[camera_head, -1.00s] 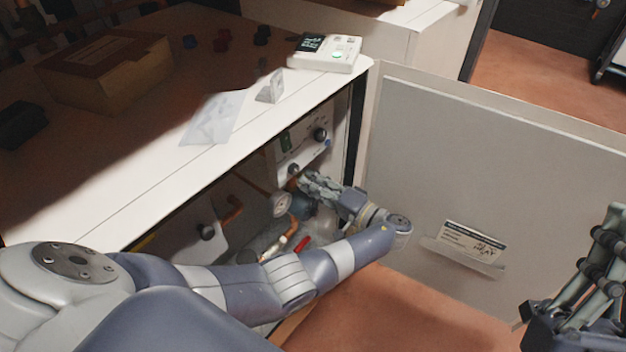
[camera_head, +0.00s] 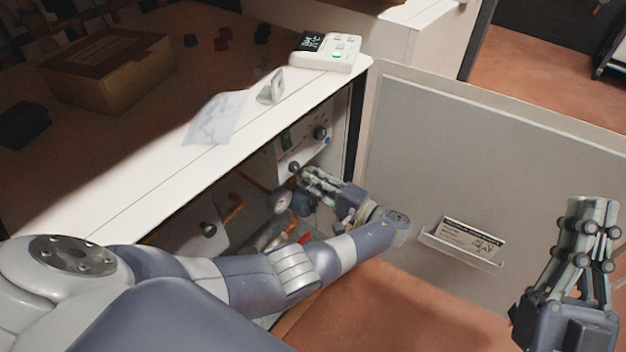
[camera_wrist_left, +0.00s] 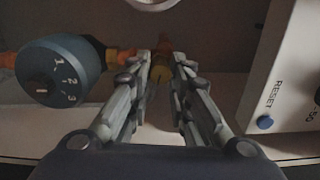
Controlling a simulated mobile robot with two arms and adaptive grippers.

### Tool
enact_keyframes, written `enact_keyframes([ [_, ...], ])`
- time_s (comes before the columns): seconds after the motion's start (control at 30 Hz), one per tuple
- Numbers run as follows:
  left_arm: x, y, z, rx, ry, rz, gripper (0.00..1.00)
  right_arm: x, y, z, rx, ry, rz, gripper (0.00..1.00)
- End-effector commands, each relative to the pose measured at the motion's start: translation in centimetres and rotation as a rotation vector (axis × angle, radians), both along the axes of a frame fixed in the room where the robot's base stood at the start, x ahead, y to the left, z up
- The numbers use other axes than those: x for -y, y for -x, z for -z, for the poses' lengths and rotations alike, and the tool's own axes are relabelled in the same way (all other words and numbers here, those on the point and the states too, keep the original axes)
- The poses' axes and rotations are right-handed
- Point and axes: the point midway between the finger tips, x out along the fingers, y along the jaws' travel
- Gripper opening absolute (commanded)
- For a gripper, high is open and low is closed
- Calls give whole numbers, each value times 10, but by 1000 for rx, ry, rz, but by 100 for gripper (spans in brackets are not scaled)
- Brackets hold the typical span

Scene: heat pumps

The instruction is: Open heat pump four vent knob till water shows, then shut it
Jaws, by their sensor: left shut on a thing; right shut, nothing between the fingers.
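My left gripper (camera_head: 306,178) reaches inside, just below the panel. No water is visible. My right gripper (camera_head: 593,205) is shut and empty, raised at the far right.
The open door (camera_head: 480,140), with a label card (camera_head: 468,238), stands right of the cabinet, close to my left wrist. On the cabinet top are a white device (camera_head: 327,52), a paper sheet (camera_head: 214,116) and a cardboard box (camera_head: 108,70). A blue RESET button (camera_wrist_left: 265,122) is right of the fingers.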

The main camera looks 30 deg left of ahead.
Motion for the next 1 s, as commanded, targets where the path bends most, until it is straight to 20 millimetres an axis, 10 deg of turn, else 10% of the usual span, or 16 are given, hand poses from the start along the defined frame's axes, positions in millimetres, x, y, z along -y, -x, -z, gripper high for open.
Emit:
enact_keyframes([
  [0.07,-1,-4,-4,9,-4,8,0,0,0,0,0,0,0,0],
  [0.1,-1,-5,-4,9,-4,8,26,0,0,0,1,0,0,0],
  [0.17,-1,-4,-4,9,-4,8,39,0,0,0,1,0,0,0],
  [0.57,5,-1,-1,3,0,5,40,0,0,0,-1,-1,-2,0],
  [1.0,66,6,-2,3,-1,5,40,0,0,0,0,-1,-1,0],
])
